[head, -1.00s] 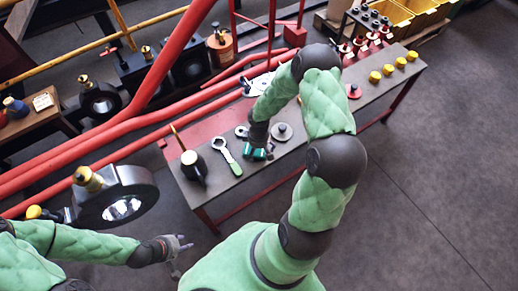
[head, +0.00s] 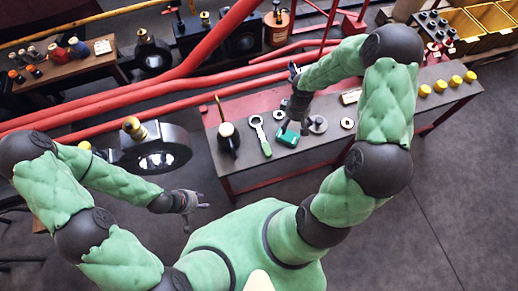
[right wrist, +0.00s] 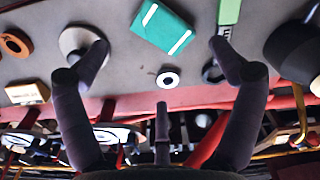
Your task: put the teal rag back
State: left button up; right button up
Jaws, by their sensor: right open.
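The teal rag (head: 288,136), a folded block with two pale stripes, lies on the grey bench top, just right of the green-handled ring wrench (head: 259,134). It also shows in the right wrist view (right wrist: 162,26). My right gripper (head: 294,126) is over the bench right at the rag in the head view. In the right wrist view its fingers (right wrist: 160,50) are spread wide with nothing between them, and the rag lies beyond the fingertips, apart from them. My left gripper (head: 192,206) is open and empty, in front of the bench's left end.
A dark oil can (head: 227,138) stands at the bench's left end. A grey flanged disc (head: 318,124) and a pale ring (head: 347,123) lie right of the rag. Yellow caps (head: 440,86) line the right end. Red pipes (head: 150,102) run behind the bench.

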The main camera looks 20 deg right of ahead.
jog(key=s+a+f+m+y, duration=0.1)
jog(key=a+f, duration=0.1)
jog(key=a, duration=0.4)
jog(key=s+a+f+y, duration=0.1)
jog(key=a+f, duration=0.1)
jog(key=a, duration=0.3)
jog(key=s+a+f+m+y, duration=0.1)
jog(key=a+f, duration=0.1)
jog(key=a, duration=0.4)
jog(key=shift+s+a+f+m+y, duration=0.3)
jog(key=shift+s+a+f, duration=0.05)
jog(key=shift+s, duration=0.05)
jog(key=s+a+f+m, duration=0.3)
jog(key=s+a, duration=0.4)
jog(key=shift+f, duration=0.15)
jog(key=shift+a, duration=0.1)
